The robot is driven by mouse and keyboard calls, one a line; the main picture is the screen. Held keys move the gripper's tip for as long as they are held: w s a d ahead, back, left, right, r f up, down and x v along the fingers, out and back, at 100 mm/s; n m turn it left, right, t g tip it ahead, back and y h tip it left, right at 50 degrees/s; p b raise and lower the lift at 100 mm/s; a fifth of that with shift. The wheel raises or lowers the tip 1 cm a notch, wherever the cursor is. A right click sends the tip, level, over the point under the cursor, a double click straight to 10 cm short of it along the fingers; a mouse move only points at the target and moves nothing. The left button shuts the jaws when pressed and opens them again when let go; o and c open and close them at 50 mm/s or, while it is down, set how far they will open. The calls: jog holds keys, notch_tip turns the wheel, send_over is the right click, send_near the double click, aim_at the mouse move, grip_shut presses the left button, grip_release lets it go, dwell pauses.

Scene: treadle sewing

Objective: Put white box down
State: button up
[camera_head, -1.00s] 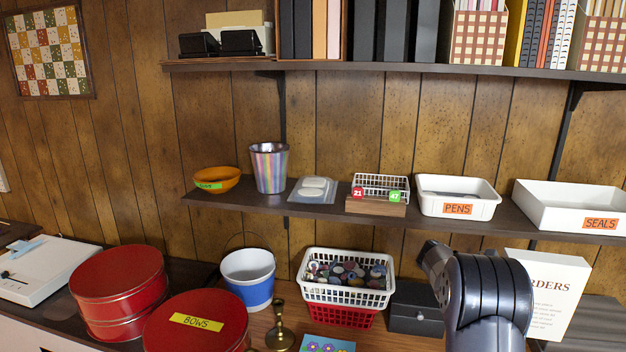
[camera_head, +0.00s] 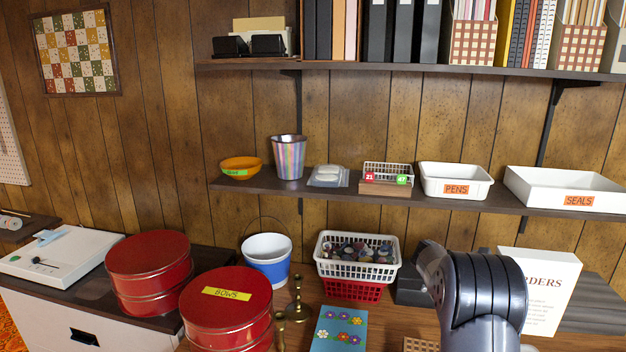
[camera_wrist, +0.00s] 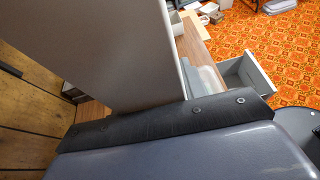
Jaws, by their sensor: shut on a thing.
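The white box (camera_head: 541,290), with dark lettering ending in "RDERS" on its front, stands upright at the lower right of the head view. My dark arm covers its left part. In the wrist view a broad pale face of the box (camera_wrist: 95,45) rises close in front of my gripper (camera_wrist: 165,124). My gripper is shut on it. The fingertips and the box's bottom edge are hidden, so I cannot tell whether it touches the table (camera_head: 385,325).
A white basket (camera_head: 357,270) on a red one, brass candlesticks (camera_head: 298,300), a flowered card (camera_head: 339,330) and red tins (camera_head: 228,306) crowd the left. A shelf (camera_head: 330,196) with bins runs above. The wrist view shows an open drawer (camera_wrist: 247,72).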

jog(key=w+a+n+t+b, duration=0.1)
jog(key=w+a+n+t, duration=0.3)
jog(key=a+n+t, duration=0.1)
jog(key=shift+a+t+h, duration=0.3)
jog(key=shift+a+t, duration=0.3)
jog(key=shift+a, duration=0.3)
jog(key=a+n+t+y, duration=0.1)
jog(key=a, duration=0.2)
jog(key=w+a+f+n+t+b, duration=0.1)
jog(key=a+n+t, duration=0.1)
jog(key=a, duration=0.1)
jog(key=a+f+n+t+y, duration=0.1)
jog(key=a+n+t, duration=0.1)
jog(key=a, duration=0.1)
jog(key=shift+w+f+y, duration=0.1)
jog(key=shift+w+y, duration=0.05)
jog(key=shift+y, duration=0.15)
jog(key=s+a+f+n+t+y+b, duration=0.1)
jog(key=a+f+n+t+y, duration=0.2)
jog(key=a, duration=0.4)
jog(key=shift+s+a+f+n, duration=0.25)
jog(key=shift+a+f+n, duration=0.1)
jog(key=shift+n, duration=0.25)
jog(key=s+a+f+n+t+y, duration=0.2)
jog(key=s+a+f+n+y, duration=0.1)
jog(key=a, duration=0.4)
jog(key=shift+s+a+f+n+y+b, duration=0.3)
jog(key=shift+s+a+f+y+b, duration=0.15)
jog(key=shift+s+f, duration=0.45)
